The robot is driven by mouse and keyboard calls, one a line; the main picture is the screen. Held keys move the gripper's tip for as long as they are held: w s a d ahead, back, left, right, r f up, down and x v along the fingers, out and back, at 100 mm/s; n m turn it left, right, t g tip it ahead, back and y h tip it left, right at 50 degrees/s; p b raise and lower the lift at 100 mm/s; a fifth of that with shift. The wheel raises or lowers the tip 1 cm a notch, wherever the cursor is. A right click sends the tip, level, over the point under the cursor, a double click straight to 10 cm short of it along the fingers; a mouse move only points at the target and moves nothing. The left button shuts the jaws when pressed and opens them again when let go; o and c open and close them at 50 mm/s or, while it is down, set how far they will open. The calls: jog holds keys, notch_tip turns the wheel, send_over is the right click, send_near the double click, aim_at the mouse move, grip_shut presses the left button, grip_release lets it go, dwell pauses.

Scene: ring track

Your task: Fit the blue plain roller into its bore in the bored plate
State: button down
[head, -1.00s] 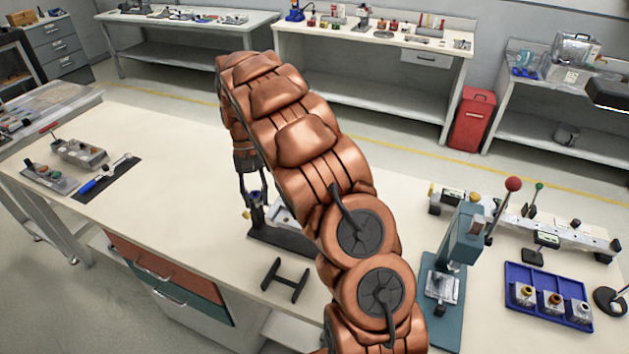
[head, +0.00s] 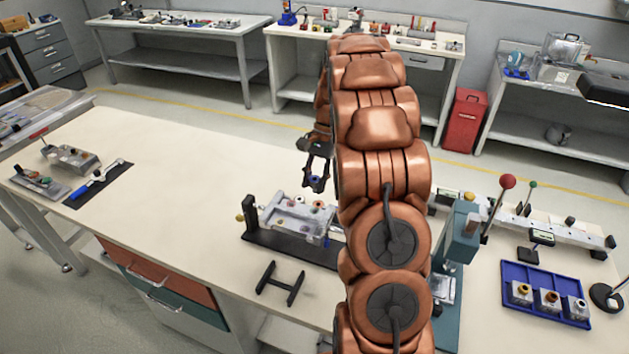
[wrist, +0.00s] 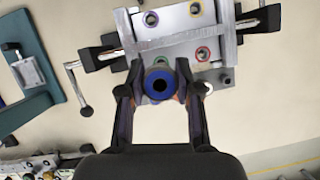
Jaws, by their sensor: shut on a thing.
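My gripper (head: 316,184) is shut on the blue plain roller (wrist: 159,84). In the wrist view the roller shows end-on, with a blue rim and a dark centre, between the fingertips. The bored plate (wrist: 176,35) is light grey metal with colour-ringed bores. Purple (wrist: 195,8) and red (wrist: 203,53) rings are to the right; a green ring is partly hidden behind the roller. In the head view the roller hangs above the plate (head: 290,212), apart from it.
The plate sits in a dark fixture (head: 270,243) with side clamps. A black H-shaped stand (head: 281,283) lies in front. A teal press (head: 458,245) and a blue tray (head: 546,296) are to the right.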

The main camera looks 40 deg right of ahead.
jog(key=b, duration=0.2)
send_over(313, 213)
jog(key=shift+w+d+f, duration=0.1)
jog(key=shift+d+f, duration=0.1)
jog(key=shift+f, duration=1.25)
jog(key=shift+w+d+f, duration=0.1)
jog(key=shift+d+f, duration=0.1)
jog(key=shift+f, duration=1.25)
jog(key=shift+f+b, duration=1.1)
jog(key=shift+f, duration=0.3)
jog(key=c, duration=0.7)
grip_release()
jog(key=shift+d, duration=0.1)
jog(key=v, duration=1.2)
jog(key=shift+a+r, duration=0.1)
jog(key=shift+a, duration=0.15)
